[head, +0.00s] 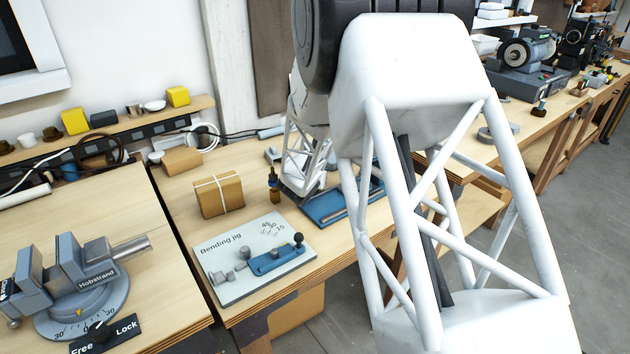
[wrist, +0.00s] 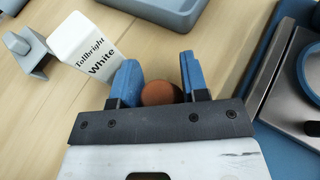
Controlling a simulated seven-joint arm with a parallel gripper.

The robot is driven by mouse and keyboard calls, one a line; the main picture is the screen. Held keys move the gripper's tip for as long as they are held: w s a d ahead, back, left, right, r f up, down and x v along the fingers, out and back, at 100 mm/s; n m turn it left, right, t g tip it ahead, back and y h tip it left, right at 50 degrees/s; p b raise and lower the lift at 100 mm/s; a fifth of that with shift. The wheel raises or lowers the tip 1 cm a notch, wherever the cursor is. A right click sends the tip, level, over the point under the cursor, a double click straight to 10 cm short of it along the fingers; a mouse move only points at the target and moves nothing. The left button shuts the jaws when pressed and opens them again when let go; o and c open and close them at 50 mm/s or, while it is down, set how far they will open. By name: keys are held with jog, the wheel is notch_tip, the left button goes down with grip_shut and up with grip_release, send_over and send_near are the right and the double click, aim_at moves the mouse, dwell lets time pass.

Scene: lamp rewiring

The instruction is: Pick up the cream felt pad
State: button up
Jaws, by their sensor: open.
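I cannot make out a cream felt pad in either view. My gripper (wrist: 158,70) shows in the wrist view with its two blue fingers apart. A rounded brown thing (wrist: 160,93) shows in the gap between the fingers. I cannot tell whether they touch it or are above it. In the head view my arm reaches down beside a blue tray (head: 330,210) on the bench and covers part of that area.
A white box marked Tollbright White (wrist: 85,50) and a grey holder (wrist: 28,52) lie left of the fingers. A grey tray (wrist: 165,8) is beyond them. The bending jig (head: 253,258) and a tied brown box (head: 218,195) stand on the bench.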

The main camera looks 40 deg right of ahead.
jog(key=c, duration=0.7)
jog(key=shift+r, duration=0.9)
jog(key=shift+s+r, duration=0.15)
jog(key=shift+r, duration=0.8)
jog(key=s+a, duration=0.2)
jog(key=s, duration=0.2)
jog(key=s+a+r, duration=0.1)
jog(key=s+a, duration=0.2)
jog(key=s, duration=0.2)
jog(key=s+a, duration=0.2)
jog(key=s, duration=0.3)
jog(key=shift+a+r, duration=0.15)
jog(key=shift+a, duration=0.1)
